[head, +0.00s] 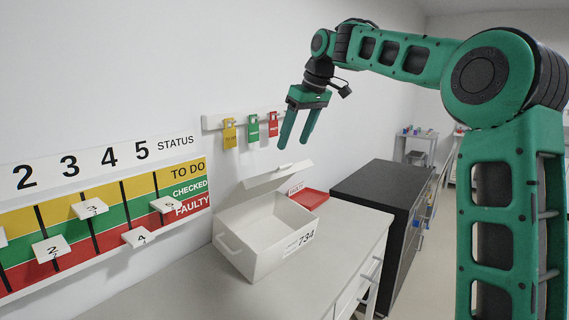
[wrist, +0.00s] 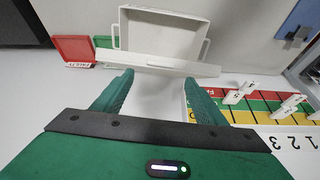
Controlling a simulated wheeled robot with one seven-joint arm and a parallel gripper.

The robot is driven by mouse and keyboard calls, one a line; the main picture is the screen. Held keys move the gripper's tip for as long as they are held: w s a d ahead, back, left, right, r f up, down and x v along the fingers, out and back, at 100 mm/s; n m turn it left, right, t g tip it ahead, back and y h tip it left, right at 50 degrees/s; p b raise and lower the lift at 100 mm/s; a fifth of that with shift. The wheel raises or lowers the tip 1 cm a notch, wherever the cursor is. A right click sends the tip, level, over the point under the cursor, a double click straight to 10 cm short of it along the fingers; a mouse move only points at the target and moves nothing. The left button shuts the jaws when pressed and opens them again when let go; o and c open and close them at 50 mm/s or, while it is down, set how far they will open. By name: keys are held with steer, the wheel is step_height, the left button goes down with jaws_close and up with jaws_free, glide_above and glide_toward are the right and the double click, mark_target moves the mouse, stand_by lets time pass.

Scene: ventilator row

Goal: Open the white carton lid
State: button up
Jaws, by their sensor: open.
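The white carton (head: 258,262) stands on the grey counter, with a label reading 734 on its front and a handle on its side. Its lid (head: 276,177) is raised and tilted up along the far side, and the inside shows. In the wrist view the carton (wrist: 160,36) lies ahead of the fingers, with the lid (wrist: 158,66) seen nearly edge-on across it. My gripper (head: 294,143) is open and empty above the far side of the carton, apart from the lid in the head view. Its two fingers (wrist: 156,82) also show in the wrist view.
A red tray (head: 313,198) lies behind the carton. Coloured tags (head: 254,127) hang from a wall rail behind my gripper. A status board (head: 100,215) with numbered cards is on the left wall. A black-topped cabinet (head: 385,183) stands to the right. The counter's front left is clear.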

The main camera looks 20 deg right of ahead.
mark_target(287, 166)
steer(key=x, duration=0.8)
steer(key=shift+f, duration=0.1)
steer(key=shift+c, duration=0.6)
